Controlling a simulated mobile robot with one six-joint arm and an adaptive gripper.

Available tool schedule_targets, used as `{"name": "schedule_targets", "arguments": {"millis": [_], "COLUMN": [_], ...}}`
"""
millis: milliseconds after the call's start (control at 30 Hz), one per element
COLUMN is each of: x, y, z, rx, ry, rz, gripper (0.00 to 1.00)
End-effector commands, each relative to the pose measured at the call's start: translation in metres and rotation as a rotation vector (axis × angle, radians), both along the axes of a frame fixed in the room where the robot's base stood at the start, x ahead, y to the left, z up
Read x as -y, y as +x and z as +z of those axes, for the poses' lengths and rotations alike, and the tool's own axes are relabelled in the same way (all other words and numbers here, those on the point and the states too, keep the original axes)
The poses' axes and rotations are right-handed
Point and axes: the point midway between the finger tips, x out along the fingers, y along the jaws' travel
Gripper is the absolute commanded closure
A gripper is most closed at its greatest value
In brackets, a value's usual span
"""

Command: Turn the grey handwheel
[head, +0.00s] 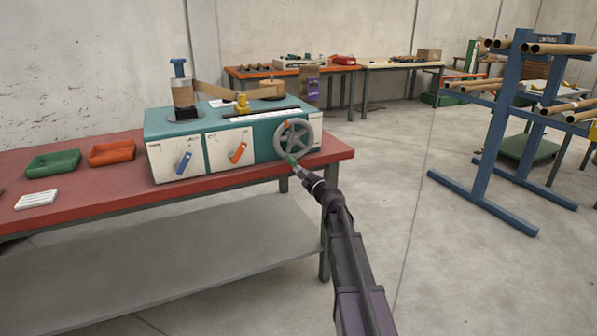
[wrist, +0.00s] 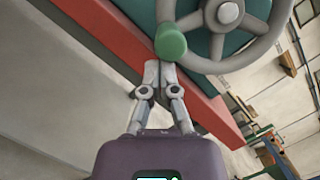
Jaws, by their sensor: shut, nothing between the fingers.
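The grey handwheel (head: 294,138) is a spoked wheel on the front right of the teal and white winder (head: 228,112). A green knob (head: 290,160) sits at the wheel's lower rim. In the wrist view the wheel (wrist: 222,62) fills the top, with the green knob (wrist: 170,40) at its left. My gripper (head: 299,171) is just below the knob in the head view. In the wrist view my gripper (wrist: 160,68) has its fingertips together just under the knob. The fingers are shut and empty. I cannot tell whether the tips touch the knob.
The winder stands on a red-topped table (head: 90,184) with a lower shelf (head: 190,250). Green (head: 53,163) and orange (head: 112,152) trays lie to its left. A blue rack (head: 490,150) with cardboard tubes stands at right. The floor between is clear.

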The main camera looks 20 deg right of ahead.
Motion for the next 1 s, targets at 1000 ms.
{"name": "schedule_targets", "arguments": {"millis": [1000], "x": [0.050], "y": [-0.079], "z": [-0.043], "rx": [-0.001], "ry": [0.000], "rz": [-0.001], "gripper": [1.00]}}
